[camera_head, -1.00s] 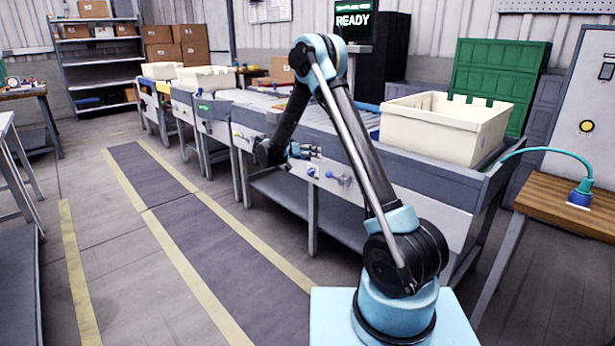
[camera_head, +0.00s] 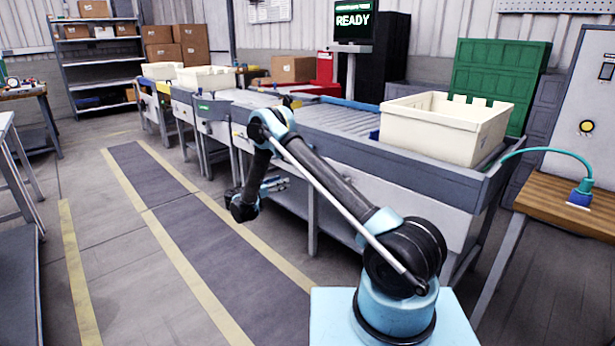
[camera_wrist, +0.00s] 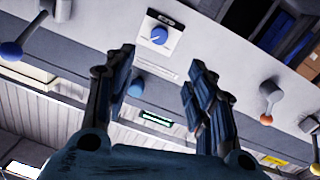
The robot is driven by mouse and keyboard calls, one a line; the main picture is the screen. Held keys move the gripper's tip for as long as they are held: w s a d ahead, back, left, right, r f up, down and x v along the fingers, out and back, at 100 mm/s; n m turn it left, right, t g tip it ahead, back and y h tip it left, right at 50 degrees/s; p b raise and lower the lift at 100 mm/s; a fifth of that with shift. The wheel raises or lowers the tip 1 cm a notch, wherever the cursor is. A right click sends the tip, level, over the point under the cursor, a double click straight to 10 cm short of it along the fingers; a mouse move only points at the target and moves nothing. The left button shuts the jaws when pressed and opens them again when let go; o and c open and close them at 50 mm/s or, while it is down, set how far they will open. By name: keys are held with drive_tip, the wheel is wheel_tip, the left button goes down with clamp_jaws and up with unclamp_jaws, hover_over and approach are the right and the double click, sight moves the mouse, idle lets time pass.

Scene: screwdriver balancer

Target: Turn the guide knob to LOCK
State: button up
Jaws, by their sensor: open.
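A blue round knob (camera_wrist: 159,35) sits on a pale plate with a dark label on the conveyor's side panel, at the top of the wrist view. I cannot read its markings or tell its setting. My gripper (camera_wrist: 160,70) is open, with nothing between its fingers. The fingers point towards the panel, and the knob lies beyond the gap between the tips, apart from them. In the head view my gripper (camera_head: 277,184) is beside the conveyor's front side, small and partly dark. The knob cannot be made out there.
The wrist view also shows a blue ball (camera_wrist: 12,52) on a lever, a second blue round part (camera_wrist: 135,88) and an orange knob (camera_wrist: 266,118). A cream crate (camera_head: 440,130) stands on the conveyor's right end. The aisle floor (camera_head: 220,250) is clear.

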drive_tip(key=x, duration=1.7)
drive_tip(key=shift+c, duration=0.5)
drive_tip(key=c, duration=1)
